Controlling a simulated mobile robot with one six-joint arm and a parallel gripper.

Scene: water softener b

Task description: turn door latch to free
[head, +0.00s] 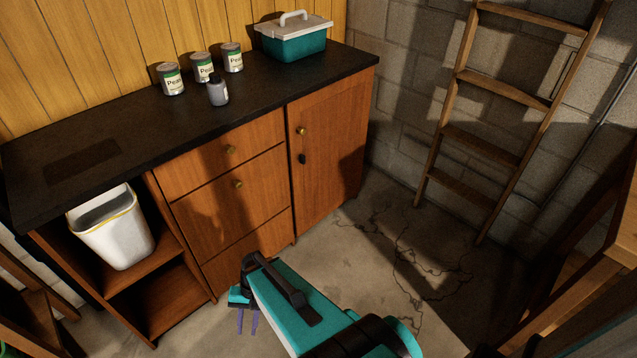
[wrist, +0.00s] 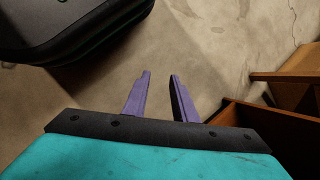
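The cabinet door (head: 333,153) is a wooden panel at the right end of the cabinet, and it looks closed. A small dark latch (head: 302,159) hangs near its left edge, below a round brass knob (head: 300,131). It is too small to tell its exact turn. My gripper (head: 248,331) is low in front of the cabinet, below and left of the latch and well apart from it. In the wrist view my gripper (wrist: 160,76) points down at the floor, its purple fingers apart with nothing between them. The latch is not in the wrist view.
The dark countertop (head: 130,128) holds several cans, a grey bottle (head: 217,92) and a teal box (head: 292,44). A white bin (head: 114,232) stands on the open shelf at left. A wooden ladder (head: 482,145) leans at the right wall. Bare concrete floor (head: 375,235) lies before the door.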

